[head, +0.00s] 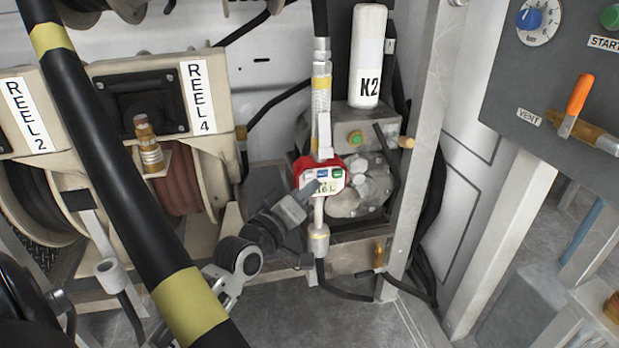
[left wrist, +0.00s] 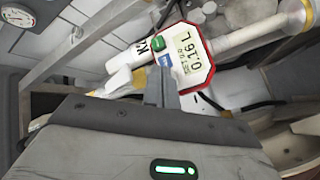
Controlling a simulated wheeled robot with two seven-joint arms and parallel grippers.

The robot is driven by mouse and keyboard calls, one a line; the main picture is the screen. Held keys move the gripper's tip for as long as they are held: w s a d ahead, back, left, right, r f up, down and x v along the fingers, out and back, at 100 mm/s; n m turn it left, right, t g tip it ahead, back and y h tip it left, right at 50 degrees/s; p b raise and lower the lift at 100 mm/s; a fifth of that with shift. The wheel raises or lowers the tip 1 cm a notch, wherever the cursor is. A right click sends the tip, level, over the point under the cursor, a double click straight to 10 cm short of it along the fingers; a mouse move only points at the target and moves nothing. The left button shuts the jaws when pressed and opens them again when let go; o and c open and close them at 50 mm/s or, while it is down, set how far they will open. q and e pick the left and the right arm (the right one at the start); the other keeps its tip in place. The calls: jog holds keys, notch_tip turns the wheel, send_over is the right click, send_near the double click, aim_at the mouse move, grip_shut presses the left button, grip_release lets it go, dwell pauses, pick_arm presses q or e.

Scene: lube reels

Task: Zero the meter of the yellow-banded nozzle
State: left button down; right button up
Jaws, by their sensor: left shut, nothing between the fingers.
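The red-rimmed meter (head: 331,187) sits on an upright nozzle with a yellow-banded hose end (head: 321,98), in front of the pump. In the left wrist view the meter (left wrist: 190,72) reads 0.16 L. A green button (left wrist: 159,41) and a blue button (left wrist: 165,60) show beside the display; any other button there is hidden by my fingers. My left gripper (head: 308,190) is shut and empty, its tips at the meter's lower left face in the head view. In the left wrist view the fingertips (left wrist: 160,72) overlap the button row; I cannot tell whether they touch. My right gripper is out of view.
A thick black hose with yellow bands (head: 190,305) crosses the left foreground. REEL 4 (head: 196,98) and REEL 2 (head: 25,115) stand at left. A white K2 canister (head: 368,60) is behind the meter. A control panel with an orange-handled VENT valve (head: 577,95) is at right.

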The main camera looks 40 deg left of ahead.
pick_arm(q)
jog(key=shift+w, duration=0.1)
dwell(0.3)
jog(key=shift+w+a, duration=0.2)
jog(key=shift+a, duration=0.1)
jog(key=shift+w+a, duration=0.45)
dwell(0.9)
dwell(0.4)
jog(key=shift+s+d+p, duration=0.75)
jog(key=shift+p, duration=0.05)
jog(key=shift+d, duration=0.1)
